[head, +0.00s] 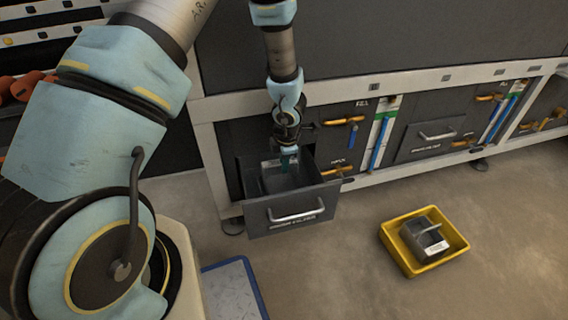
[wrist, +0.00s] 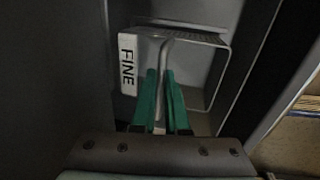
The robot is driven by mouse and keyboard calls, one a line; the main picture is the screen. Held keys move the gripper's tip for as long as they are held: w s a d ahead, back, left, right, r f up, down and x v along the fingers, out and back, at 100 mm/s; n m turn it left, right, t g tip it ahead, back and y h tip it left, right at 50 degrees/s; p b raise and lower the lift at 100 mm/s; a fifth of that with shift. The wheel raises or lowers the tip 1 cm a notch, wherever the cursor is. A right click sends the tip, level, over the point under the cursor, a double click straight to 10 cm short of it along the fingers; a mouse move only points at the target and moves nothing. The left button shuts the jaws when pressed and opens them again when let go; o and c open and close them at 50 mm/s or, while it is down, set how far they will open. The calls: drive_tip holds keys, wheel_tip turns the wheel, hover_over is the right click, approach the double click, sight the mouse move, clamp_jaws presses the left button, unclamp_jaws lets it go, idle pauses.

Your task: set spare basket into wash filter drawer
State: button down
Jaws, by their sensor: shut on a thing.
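The filter drawer (head: 262,221) is pulled out of the machine's lower left front, its handle facing outward. My gripper (head: 288,158) reaches down over the open drawer. Its green fingers (wrist: 164,98) are shut on the thin handle bar of a grey basket (wrist: 212,42) with a white label reading FINE. In the head view the basket (head: 270,181) shows inside the drawer, partly hidden by the drawer front and my gripper. I cannot tell whether it touches the drawer floor. Another grey basket (head: 424,238) with a handle and pale label lies in the yellow tray.
The yellow tray (head: 394,249) stands on the floor right of the drawer. A shut drawer (head: 432,137), orange-handled valves (head: 342,121) and blue gauge tubes line the machine front. A blue-edged mat (head: 232,285) lies in front. The floor between drawer and tray is clear.

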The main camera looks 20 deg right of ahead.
drive_tip(key=shift+f+b, duration=0.85)
drive_tip(key=shift+f, duration=0.25)
drive_tip(key=c, duration=0.8)
unclamp_jaws()
drive_tip(key=shift+c, duration=0.2)
drive_tip(key=shift+r, duration=0.15)
wheel_tip(320, 180, up, 10)
drive_tip(key=s+p, duration=0.2)
drive_tip(key=p, duration=0.4)
drive_tip(key=shift+r, duration=0.2)
drive_tip(key=shift+s+a, duration=0.1)
